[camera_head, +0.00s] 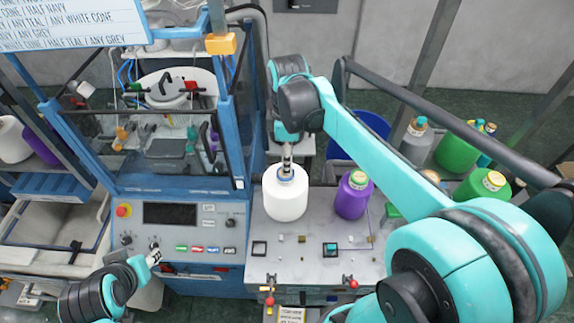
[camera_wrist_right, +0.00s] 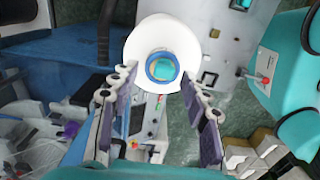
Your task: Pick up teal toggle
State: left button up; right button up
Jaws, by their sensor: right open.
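The teal toggle (camera_head: 330,249) is a small teal piece in a dark square frame on the grey bench top. A teal patch in a dark frame at the top edge of the right wrist view (camera_wrist_right: 241,4) looks like the same piece. My right gripper (camera_head: 287,164) points down at the top of the white yarn cone (camera_head: 286,198). In the right wrist view its fingers are spread apart, with the cone (camera_wrist_right: 165,45) beyond them. Contact cannot be told. My left gripper (camera_head: 154,257) is low at the left by the machine's control panel; its fingers are too small to read.
A purple cone (camera_head: 352,196) stands right of the white cone, behind the toggle. A second, empty-looking square frame (camera_head: 259,248) lies left. Red-knobbed levers (camera_head: 351,283) are at the bench's front edge. Green cones (camera_head: 482,186) stand farther right. The blue-framed machine (camera_head: 180,172) is left.

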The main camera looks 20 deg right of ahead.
jog(key=shift+f, duration=0.45)
jog(key=shift+s, duration=0.35)
jog(key=shift+w+f, duration=0.1)
jog(key=shift+w, duration=0.05)
jog(key=c, duration=0.8)
pick_arm(q)
jog(key=shift+s+r, duration=0.1)
jog(key=shift+s, duration=0.15)
pick_arm(e)
jog(key=shift+r, duration=0.55)
notch_tip(320, 180, up, 3)
jog(key=shift+f, duration=0.15)
pick_arm(q)
jog(key=shift+f+b, duration=0.75)
pick_arm(e)
jog(key=s+d+r, duration=0.6)
jog(key=s+r, duration=0.1)
jog(key=s, duration=0.3)
jog(key=shift+d+r, duration=0.15)
